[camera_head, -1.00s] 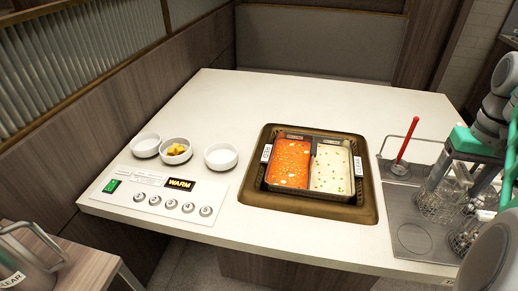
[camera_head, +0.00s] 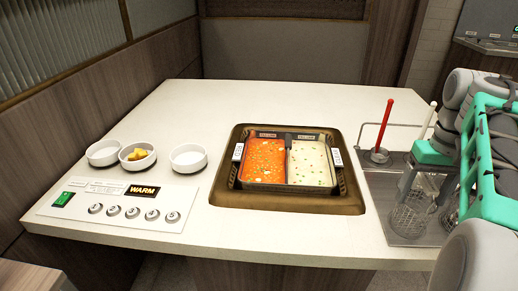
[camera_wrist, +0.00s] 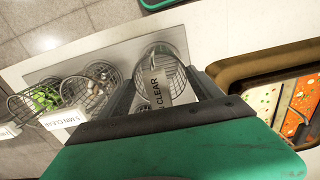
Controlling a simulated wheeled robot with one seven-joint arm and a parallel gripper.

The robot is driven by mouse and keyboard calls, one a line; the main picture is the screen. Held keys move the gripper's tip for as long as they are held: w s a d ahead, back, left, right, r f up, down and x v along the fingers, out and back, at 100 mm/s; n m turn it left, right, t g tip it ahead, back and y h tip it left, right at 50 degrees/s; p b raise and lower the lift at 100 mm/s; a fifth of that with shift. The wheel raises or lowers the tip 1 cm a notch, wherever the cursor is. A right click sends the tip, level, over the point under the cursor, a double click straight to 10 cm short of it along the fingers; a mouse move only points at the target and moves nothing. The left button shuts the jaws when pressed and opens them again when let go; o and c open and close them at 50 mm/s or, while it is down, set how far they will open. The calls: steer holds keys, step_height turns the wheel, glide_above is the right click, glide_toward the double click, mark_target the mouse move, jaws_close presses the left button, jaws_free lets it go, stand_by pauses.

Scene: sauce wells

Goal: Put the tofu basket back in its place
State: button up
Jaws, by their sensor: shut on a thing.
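An empty wire basket (camera_head: 408,220) shows below my gripper (camera_head: 424,180), over the grey metal tray at the right of the counter. In the wrist view the basket (camera_wrist: 163,50) shows between and beyond the two dark fingers of my gripper (camera_wrist: 165,85). My gripper is shut on the basket, whose handle is mostly hidden. A label with "CLEAR" shows between the fingers. I cannot tell whether the basket touches the tray. A small white bowl (camera_head: 137,156) with yellow pieces stands at the left of the counter.
Baskets with green pieces (camera_wrist: 42,99) and pale pieces (camera_wrist: 100,78) stand beside the held one. The grey tray (camera_head: 385,190) holds a red-handled ladle (camera_head: 386,125). The two-part soup pot (camera_head: 290,187) is sunk in the counter. Two white bowls (camera_head: 103,153) (camera_head: 188,158) look empty.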

steer(key=shift+f+b, duration=0.3)
stand_by(0.4)
steer(key=o, duration=1.6)
steer(key=shift+r, duration=0.1)
step_height(320, 180, up, 11)
steer(key=p, duration=1.1)
